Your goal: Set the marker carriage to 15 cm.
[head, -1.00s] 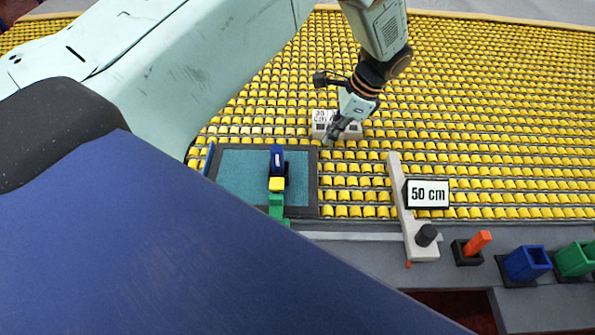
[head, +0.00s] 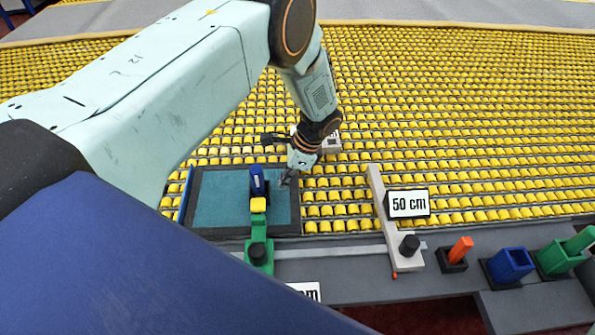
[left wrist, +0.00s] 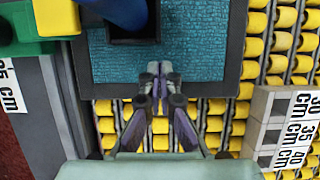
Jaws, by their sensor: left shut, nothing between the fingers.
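A green carriage (head: 260,235) with a black knob (head: 258,254) sits on the grey rail (head: 330,252); its yellow part and upright blue marker (head: 257,181) reach over the teal rug piece (head: 222,196). In the left wrist view the marker's dark blue body (left wrist: 126,12) and the green and yellow part (left wrist: 45,20) are at the top left. My left gripper (head: 287,181) is shut and empty above the rug's right part, just right of the marker; its fingers show in the left wrist view (left wrist: 158,72). My right gripper is not in view.
A pale stop (head: 378,205) with a 50 cm sign (head: 408,203) stands right of the rug. A block of cm labels (head: 331,142) stands behind my gripper. Orange (head: 460,249), blue (head: 509,264) and green (head: 566,253) holders line the right. Yellow rollers fill the back.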

